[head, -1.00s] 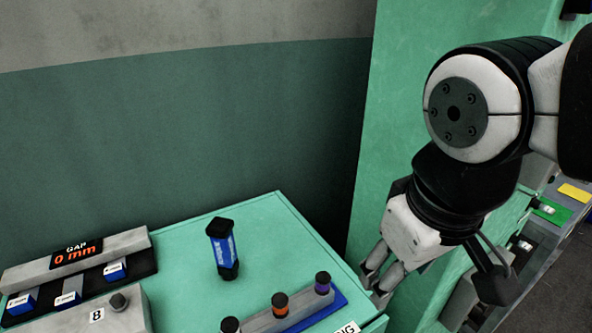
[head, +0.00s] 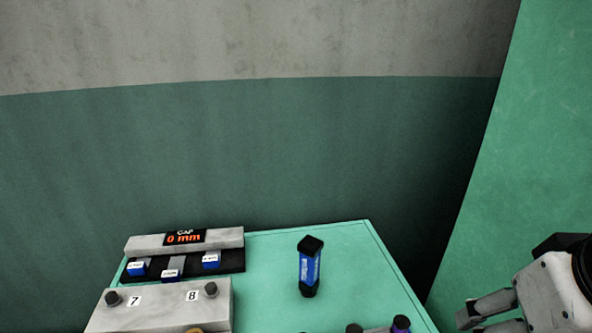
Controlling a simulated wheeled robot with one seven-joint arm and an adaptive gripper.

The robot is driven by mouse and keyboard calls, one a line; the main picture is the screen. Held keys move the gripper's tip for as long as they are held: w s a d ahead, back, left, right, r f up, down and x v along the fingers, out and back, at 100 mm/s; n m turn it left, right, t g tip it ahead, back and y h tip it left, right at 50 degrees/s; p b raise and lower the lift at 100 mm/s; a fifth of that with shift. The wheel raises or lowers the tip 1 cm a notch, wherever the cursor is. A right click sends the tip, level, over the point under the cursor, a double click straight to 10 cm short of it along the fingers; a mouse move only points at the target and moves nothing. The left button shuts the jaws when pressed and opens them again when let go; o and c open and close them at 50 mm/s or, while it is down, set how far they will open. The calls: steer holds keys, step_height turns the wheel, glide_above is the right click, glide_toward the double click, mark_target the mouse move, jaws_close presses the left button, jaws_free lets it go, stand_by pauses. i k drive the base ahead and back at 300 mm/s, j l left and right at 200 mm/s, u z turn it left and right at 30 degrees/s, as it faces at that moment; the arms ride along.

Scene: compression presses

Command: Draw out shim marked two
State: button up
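Three shims with blue ends and small white labels sit in the dark slotted base of the gap gauge (head: 185,241), whose display reads 0 mm. They are the left shim (head: 137,268), the middle shim (head: 171,274) and the right shim (head: 211,259). Their labels are too small to read, so I cannot tell which is marked two. The middle one's front is close behind the grey block. My gripper (head: 475,322) is at the lower right, far from the shims, beyond the bench's right edge. Its fingers look apart and empty, partly cut off by the frame.
A grey block (head: 160,312) with knobs marked 7 and 8 stands in front of the gauge. A blue, black-capped cylinder (head: 310,268) stands upright on the green bench (head: 368,262). A green panel (head: 520,150) rises at right.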

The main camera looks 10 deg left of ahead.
mark_target(142, 265)
steer(key=u, duration=1.4)
